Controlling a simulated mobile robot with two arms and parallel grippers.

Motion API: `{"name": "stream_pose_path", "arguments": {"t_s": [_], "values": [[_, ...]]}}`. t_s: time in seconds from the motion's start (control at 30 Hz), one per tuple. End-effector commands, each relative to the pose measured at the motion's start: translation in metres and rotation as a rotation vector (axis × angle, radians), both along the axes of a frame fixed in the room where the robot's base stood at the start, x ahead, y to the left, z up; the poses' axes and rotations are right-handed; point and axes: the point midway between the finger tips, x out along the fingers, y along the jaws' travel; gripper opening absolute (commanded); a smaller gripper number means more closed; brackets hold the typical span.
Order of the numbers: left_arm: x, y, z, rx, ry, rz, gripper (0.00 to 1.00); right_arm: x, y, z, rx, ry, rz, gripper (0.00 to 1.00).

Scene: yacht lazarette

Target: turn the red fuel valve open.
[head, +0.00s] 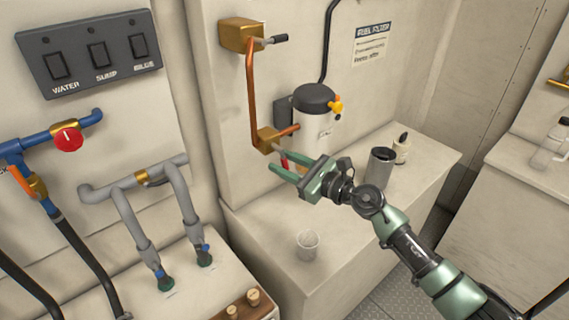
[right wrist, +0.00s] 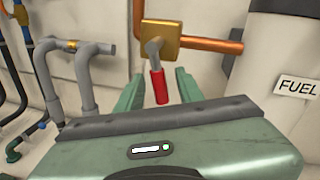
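In the right wrist view the red grip (right wrist: 159,88) hangs below the brass body (right wrist: 161,42) on a grey stem. My right gripper (head: 281,164) is open, with its green fingers on either side of the red grip. In the right wrist view gaps show between the grip and both fingers. My left gripper is not in view.
A white fuel filter (head: 312,120) with a black cap stands right of the valve. A brass box (head: 240,35) with another lever is above. A dark cup (head: 381,168), a small bottle (head: 401,149) and a clear cup (head: 307,244) stand on the ledge. A round red knob (head: 68,139) sits on blue piping.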

Motion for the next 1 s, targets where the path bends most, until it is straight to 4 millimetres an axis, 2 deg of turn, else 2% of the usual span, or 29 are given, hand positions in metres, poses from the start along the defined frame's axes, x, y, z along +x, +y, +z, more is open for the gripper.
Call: {"name": "stream_pose_path", "arguments": {"t_s": [0.23, 0.7, 1.0], "values": [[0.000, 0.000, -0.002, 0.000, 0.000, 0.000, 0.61, -0.003, -0.004, -0.001, -0.001, 0.001, 0.000, 0.37], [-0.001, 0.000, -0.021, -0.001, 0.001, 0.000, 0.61, -0.049, -0.053, 0.001, -0.001, 0.000, -0.001, 0.37], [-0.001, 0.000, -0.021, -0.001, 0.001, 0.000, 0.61, -0.053, -0.057, 0.004, 0.001, 0.000, 0.000, 0.37]]}}
